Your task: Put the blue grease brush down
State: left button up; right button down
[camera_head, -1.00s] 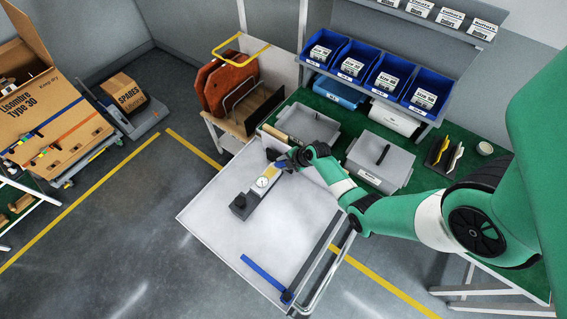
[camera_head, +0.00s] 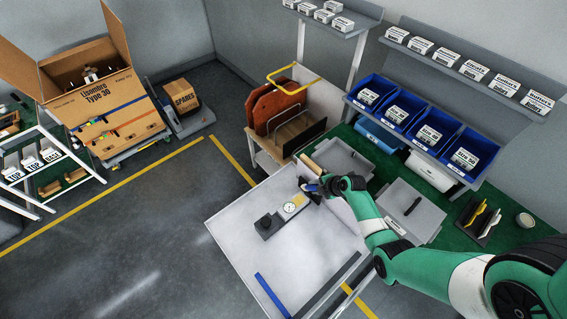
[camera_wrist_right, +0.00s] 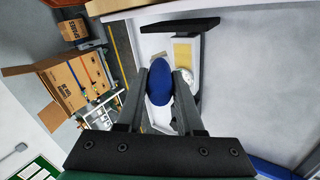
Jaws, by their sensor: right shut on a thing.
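My right gripper (camera_head: 318,187) is over the far edge of the white cart top (camera_head: 235,215). In the right wrist view its two fingers (camera_wrist_right: 163,74) are shut on the rounded blue grease brush (camera_wrist_right: 159,85). Only the brush's blue end shows there; the rest is hidden. In the head view a small blue part of the brush (camera_head: 311,188) shows beside the gripper, close to a grey block with a round dial gauge (camera_head: 290,207). I cannot tell if the brush touches anything below. My left gripper is not in view.
A grey open tray (camera_head: 345,153) and a lidded grey box (camera_head: 412,208) stand on the green bench behind. A blue bar (camera_head: 271,295) lies near the cart's front. A carton (camera_head: 112,105) stands far left.

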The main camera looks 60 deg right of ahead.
notch_tip(320, 180, up, 8)
jog(key=p, duration=0.7)
jog(key=shift+p, duration=0.35)
notch_tip(320, 180, down, 8)
jog(key=b, duration=0.8)
jog(key=shift+f, duration=0.2)
notch_tip(320, 180, up, 9)
jog(key=p, duration=0.8)
jog(key=shift+f, duration=0.35)
